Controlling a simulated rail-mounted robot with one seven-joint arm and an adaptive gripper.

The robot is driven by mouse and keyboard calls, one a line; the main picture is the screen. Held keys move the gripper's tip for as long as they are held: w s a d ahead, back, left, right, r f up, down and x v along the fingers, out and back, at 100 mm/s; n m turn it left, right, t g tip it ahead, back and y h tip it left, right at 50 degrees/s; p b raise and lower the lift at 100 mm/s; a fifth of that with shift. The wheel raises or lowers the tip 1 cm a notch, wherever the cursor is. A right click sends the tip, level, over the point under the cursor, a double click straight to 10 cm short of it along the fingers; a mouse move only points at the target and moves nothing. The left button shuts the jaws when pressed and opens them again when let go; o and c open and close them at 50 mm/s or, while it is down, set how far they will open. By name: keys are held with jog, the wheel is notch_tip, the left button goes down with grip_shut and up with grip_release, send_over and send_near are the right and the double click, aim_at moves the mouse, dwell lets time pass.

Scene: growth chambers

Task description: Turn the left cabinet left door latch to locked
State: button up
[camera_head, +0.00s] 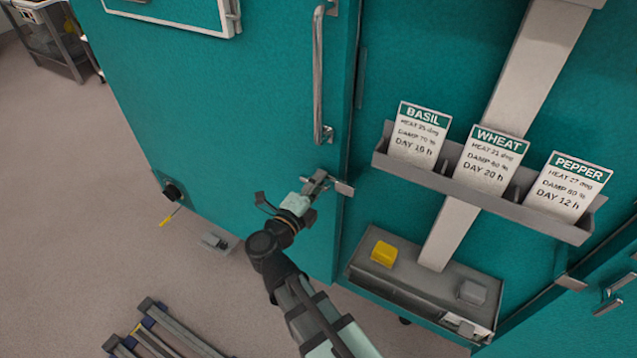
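A teal cabinet door (220,110) fills the left and centre of the view, with a long vertical metal handle (318,80) near its right edge. Below the handle, a small grey latch (344,188) sits at the door's right edge, its bar pointing right and slightly down over the seam. My gripper (320,182) is at the latch's left end, close to or touching it. The gripper's fingers are small and overlap the latch's left part, so I cannot tell whether they are open, shut or gripping it. The left part of the latch is hidden.
A card rack (425,176) with BASIL, WHEAT and PEPPER cards is right of the door. Below it, a grey box (420,292) carries a yellow block (384,254). A dark rail frame (165,325) lies at the bottom left. The floor (70,200) left of the cabinet is mostly clear.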

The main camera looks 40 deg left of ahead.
jog(key=shift+o, duration=0.3)
jog(key=s+d, duration=0.2)
jog(key=s, duration=0.9)
jog(key=shift+s+d, duration=0.2)
jog(key=shift+s, duration=0.15)
